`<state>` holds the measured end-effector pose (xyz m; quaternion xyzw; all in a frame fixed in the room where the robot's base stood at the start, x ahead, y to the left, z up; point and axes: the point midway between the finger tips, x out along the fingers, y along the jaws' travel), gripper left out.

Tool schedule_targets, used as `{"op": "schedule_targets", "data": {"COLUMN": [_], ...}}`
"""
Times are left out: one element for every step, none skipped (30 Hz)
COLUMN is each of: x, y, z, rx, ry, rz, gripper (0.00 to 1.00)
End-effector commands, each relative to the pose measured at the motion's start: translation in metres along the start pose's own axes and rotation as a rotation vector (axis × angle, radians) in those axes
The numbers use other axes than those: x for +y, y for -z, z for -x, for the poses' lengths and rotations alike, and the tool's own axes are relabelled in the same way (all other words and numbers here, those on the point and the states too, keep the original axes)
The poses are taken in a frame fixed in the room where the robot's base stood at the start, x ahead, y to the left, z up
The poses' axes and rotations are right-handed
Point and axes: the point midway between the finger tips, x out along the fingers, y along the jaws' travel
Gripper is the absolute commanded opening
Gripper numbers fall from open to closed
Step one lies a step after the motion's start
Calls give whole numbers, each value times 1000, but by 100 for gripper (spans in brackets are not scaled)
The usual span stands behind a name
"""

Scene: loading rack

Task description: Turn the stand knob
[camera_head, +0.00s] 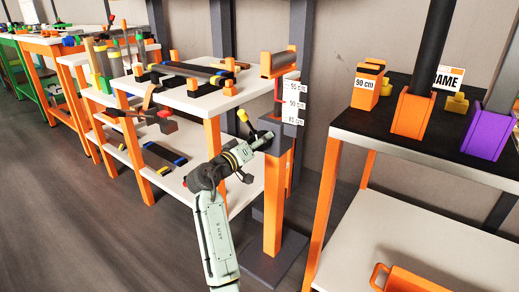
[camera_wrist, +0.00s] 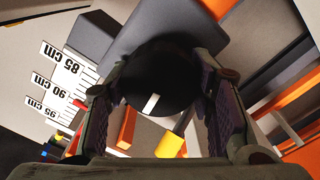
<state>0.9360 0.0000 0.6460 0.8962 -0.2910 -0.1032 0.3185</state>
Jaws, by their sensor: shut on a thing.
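The stand is an orange post (camera_head: 273,205) on a dark base plate (camera_head: 268,262), with a grey block (camera_head: 275,128) partway up and an orange cradle (camera_head: 278,64) on top. A white height scale (camera_head: 292,98) stands beside it; it also shows in the wrist view (camera_wrist: 66,82), marked 85, 90 and 95 cm. The round black knob (camera_wrist: 160,82) has a white mark, slightly tilted in the wrist view. My gripper (camera_head: 262,141) reaches the stand from the left, its fingers on both sides of the knob and shut on it. The knob is mostly hidden by my gripper in the head view.
A white-topped rack (camera_head: 196,103) with bars and tools stands left, behind my arm. A black-topped table (camera_head: 400,140) on the right bears an orange box (camera_head: 366,88), an orange holder (camera_head: 410,114) and a purple holder (camera_head: 484,136). Open floor (camera_head: 90,235) lies at lower left.

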Motion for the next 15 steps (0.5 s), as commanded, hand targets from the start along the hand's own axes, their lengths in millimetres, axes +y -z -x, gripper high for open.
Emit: {"op": "schedule_targets", "data": {"x": [-2,-2,-2,-2,-1,-1,-1,-1,-1,-1,-1,-1,-1,0,0], "y": [-3,-2,-2,-2,-2,-2,-2,-2,-2,-1,-1,-1,-1,-1,-1], "z": [0,0,0,0,0,0,0,0,0,0,0,0,0,0,0], "rx": [0,-1,-1,-1,-1,-1,-1,-1,-1,-1,-1,-1,-1,-2,-2], "ry": [-1,-1,-1,-1,0,0,0,0,0,0,0,0,0,0,0], "rz": [-34,-52,-76,-91,-107,-124,-137,-149,-162,-171,-179,-188,-194,-198,-203], "gripper": [21,21,21,21,21,21,21,21,21,21,21,21,21,21,21]}}
